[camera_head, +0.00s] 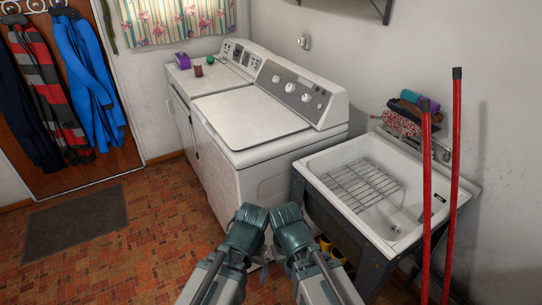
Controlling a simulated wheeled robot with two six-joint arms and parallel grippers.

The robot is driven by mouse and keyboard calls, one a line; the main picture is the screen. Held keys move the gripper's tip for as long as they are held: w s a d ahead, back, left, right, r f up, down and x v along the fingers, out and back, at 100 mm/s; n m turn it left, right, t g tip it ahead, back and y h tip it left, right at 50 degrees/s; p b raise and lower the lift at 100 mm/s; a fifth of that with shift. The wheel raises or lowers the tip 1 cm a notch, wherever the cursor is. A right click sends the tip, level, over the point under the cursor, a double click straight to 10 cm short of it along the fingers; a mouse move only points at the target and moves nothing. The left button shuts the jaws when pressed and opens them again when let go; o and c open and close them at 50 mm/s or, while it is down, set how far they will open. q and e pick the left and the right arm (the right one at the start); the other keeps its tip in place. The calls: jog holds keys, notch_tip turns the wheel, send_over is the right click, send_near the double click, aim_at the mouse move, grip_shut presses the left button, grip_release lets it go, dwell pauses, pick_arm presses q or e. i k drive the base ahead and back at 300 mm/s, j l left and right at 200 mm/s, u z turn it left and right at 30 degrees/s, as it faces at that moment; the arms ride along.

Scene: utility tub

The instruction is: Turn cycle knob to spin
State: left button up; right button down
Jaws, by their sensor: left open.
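A white washer (255,118) with a closed lid stands in the middle of the head view. Its raised grey control panel (318,95) runs along the back and carries several round white knobs, the largest-looking one (290,87) near the middle. I cannot read their labels or tell which is the cycle knob or where it points. My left gripper (252,214) is at the bottom centre, in front of the washer and apart from the knobs; it is open and seems empty. My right gripper (287,214) is close beside it, and its jaw state is unclear.
Another white appliance (205,80) with small items on top stands behind the washer. A white utility tub (395,222) with a wire rack (362,186) is at the right. Two red poles (455,180) stand before it. Open tiled floor (150,240) lies at the left.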

aim_at(290, 88)
jog(key=i+j+z, duration=0.1)
jog(key=z, duration=0.25)
jog(key=j+z, duration=0.2)
jog(key=z, duration=0.2)
jog(key=i+j+z, duration=0.1)
jog(key=j+z, duration=0.15)
jog(key=j, duration=0.55)
jog(key=j+z, duration=0.25)
jog(key=j, duration=0.6)
jog(key=i, duration=0.05)
